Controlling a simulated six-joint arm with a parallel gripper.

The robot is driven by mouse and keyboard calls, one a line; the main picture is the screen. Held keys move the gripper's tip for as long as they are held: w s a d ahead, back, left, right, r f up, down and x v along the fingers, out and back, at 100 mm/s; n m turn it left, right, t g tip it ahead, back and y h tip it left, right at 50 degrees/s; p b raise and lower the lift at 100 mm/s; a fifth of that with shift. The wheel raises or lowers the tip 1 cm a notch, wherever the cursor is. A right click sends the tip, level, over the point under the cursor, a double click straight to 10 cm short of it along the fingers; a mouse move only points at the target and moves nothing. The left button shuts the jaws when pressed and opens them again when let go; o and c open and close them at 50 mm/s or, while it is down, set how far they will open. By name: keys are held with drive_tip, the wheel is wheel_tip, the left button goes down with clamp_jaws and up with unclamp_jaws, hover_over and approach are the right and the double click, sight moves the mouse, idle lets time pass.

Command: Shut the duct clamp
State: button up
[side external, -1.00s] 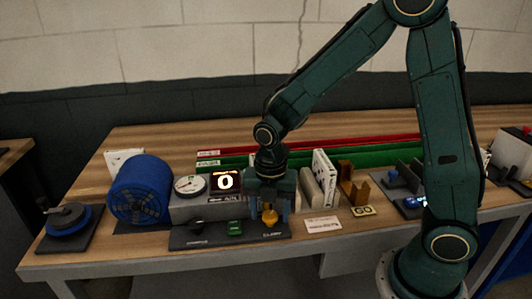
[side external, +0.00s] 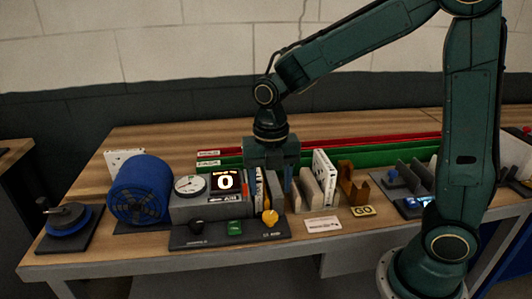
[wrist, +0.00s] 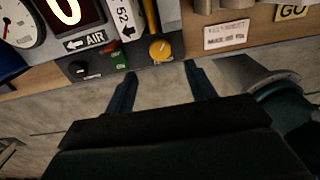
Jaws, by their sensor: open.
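A dark control panel (side external: 190,238) lies at the bench's front edge. At its right end is a yellow knob (side external: 270,217), which also shows in the wrist view (wrist: 160,49); its small label is too blurred to read now. I see no separate clamp. My gripper (side external: 273,184) is above and behind the knob, apart from it, pointing down. In the wrist view my gripper (wrist: 158,76) has its two fingers spread with nothing between them.
The panel also has a black knob (side external: 196,227) and a green switch (side external: 234,228). A gauge (side external: 189,185) and a display reading 0 (side external: 226,182) sit behind. A blue fan duct (side external: 140,190) is left; grey racks (side external: 318,188) and a GO plate (side external: 363,211) are right.

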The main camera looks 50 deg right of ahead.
wheel_tip(320, 180, up, 6)
hover_over(270, 215)
drive_tip(key=shift+s+d+r+m+t, duration=0.15)
drive_tip(key=shift+s+r+m, duration=0.25)
drive_tip(key=shift+m, duration=0.35)
drive_tip(key=shift+s+d+r+m+t, duration=0.2)
drive_tip(key=shift+s+m, duration=0.25)
drive_tip(key=shift+m, duration=0.25)
drive_tip(key=shift+s+d+r+m+t, duration=0.15)
drive_tip(key=shift+s+r+m, duration=0.25)
drive_tip(key=shift+m, duration=0.35)
drive_tip(key=shift+f, duration=0.1)
drive_tip(key=shift+c, duration=1.3)
drive_tip(key=n, duration=0.3)
drive_tip(key=w+f+n, duration=0.1)
drive_tip(key=n, duration=0.3)
drive_tip(key=w+a+f+n+g, duration=0.1)
drive_tip(key=n, duration=0.2)
drive_tip(key=shift+w, duration=0.25)
drive_tip(key=shift+f, duration=0.1)
drive_tip(key=shift+f, duration=6.8)
